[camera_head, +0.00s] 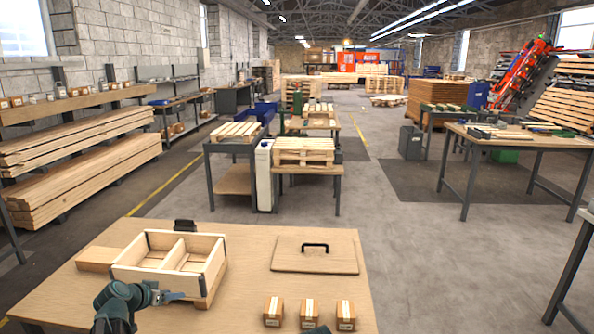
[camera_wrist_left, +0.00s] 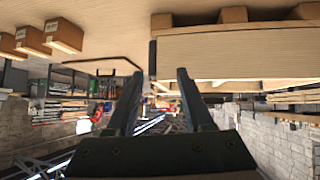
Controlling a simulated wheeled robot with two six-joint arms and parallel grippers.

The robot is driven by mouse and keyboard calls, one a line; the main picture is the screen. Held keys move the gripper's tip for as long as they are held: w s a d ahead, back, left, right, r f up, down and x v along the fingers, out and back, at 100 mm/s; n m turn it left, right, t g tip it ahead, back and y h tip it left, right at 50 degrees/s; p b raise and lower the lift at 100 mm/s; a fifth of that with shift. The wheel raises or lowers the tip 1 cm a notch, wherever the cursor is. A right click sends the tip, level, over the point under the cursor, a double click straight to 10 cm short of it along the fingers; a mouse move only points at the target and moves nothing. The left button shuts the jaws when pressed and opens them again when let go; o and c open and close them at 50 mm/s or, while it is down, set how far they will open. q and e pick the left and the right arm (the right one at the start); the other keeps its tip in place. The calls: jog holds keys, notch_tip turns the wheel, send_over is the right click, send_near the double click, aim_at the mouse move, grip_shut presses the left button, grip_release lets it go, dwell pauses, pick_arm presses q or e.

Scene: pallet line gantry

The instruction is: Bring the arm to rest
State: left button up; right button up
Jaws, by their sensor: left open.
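My left arm comes in from the lower left. Its gripper (camera_head: 176,296) is open and empty in front of the near wall of a wooden crate (camera_head: 140,278). In the left wrist view, which is upside down, the two dark jaws (camera_wrist_left: 155,78) stand apart with nothing between them. The crate wall (camera_wrist_left: 235,55) shows close by them; whether they touch it I cannot tell. The crate is open-topped, with a divider making two compartments, and looks empty. My right gripper does not show; a dark piece at the bottom edge of the head view is too cropped to identify.
The wooden worktable (camera_head: 245,302) also holds a flat lid (camera_head: 290,258) with a black handle and three small cartons (camera_head: 309,312) near the front. Bare tabletop lies between crate and cartons. Pallet stands (camera_head: 305,158) are beyond; a tool bench (camera_head: 510,137) stands right.

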pick_arm(q)
jog(key=s+d+m+g+p, duration=0.1)
jog(key=s+d+g+p, duration=0.35)
jog(key=d, duration=0.75)
jog(key=s+d+m+g+p, duration=0.1)
jog(key=s+d+g, duration=0.1)
jog(key=s+d, duration=0.7)
jog(key=s+d+r+g+y+p, duration=0.1)
jog(key=s+d+g+y+p, duration=0.2)
jog(key=s+d, duration=0.7)
jog(key=s+y, duration=0.1)
jog(key=s, duration=0.3)
jog(key=shift+d+r+g+p, duration=0.3)
jog(key=shift+r+g+p, duration=0.05)
jog(key=shift+p, duration=0.05)
